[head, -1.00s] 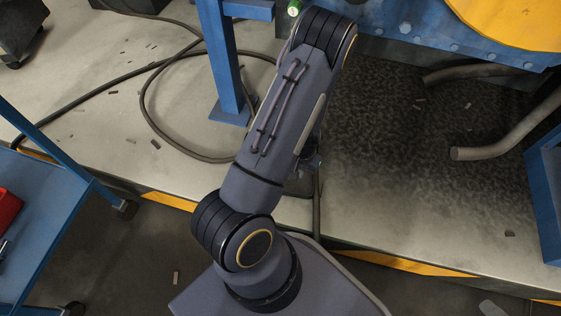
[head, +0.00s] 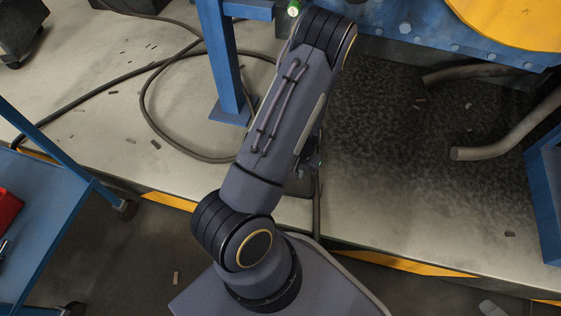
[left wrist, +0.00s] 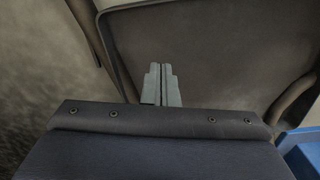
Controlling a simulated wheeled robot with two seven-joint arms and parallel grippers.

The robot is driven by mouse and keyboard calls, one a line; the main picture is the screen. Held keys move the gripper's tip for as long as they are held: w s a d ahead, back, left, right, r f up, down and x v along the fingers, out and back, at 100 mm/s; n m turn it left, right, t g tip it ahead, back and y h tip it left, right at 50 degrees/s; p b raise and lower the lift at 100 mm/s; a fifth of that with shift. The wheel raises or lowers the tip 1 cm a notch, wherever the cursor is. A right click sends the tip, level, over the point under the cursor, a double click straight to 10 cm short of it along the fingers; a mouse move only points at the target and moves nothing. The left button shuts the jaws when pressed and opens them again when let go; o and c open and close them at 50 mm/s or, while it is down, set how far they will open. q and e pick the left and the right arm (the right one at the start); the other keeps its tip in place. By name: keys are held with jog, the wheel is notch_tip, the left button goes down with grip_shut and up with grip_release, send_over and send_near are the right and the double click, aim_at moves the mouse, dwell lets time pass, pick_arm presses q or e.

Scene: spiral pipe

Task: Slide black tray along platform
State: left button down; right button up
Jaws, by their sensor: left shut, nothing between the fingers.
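In the left wrist view the black tray (left wrist: 225,50) fills the upper middle as a broad dark surface with a raised, rounded rim. My left gripper (left wrist: 161,70) is shut and empty, its two grey fingers side by side in front of the tray. I cannot tell whether they touch it. In the head view my left arm hides the gripper and most of what lies under it. A small dark patch (head: 297,188) beside the forearm may be part of the tray. The pale platform (head: 375,215) has a yellow-striped front edge. My right gripper is not in view.
A blue post (head: 225,70) stands left of my arm, with a black cable (head: 147,105) looping around its foot. Bent pipes (head: 500,135) lie at the right, near a blue frame (head: 546,195). A blue cart (head: 50,210) is at the left. The stained platform area (head: 375,120) looks clear.

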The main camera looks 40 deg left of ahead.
pick_arm(q)
jog(key=shift+f, duration=0.15)
jog(key=shift+f+b, duration=1.15)
jog(key=shift+f, duration=0.2)
jog(key=shift+d, duration=0.1)
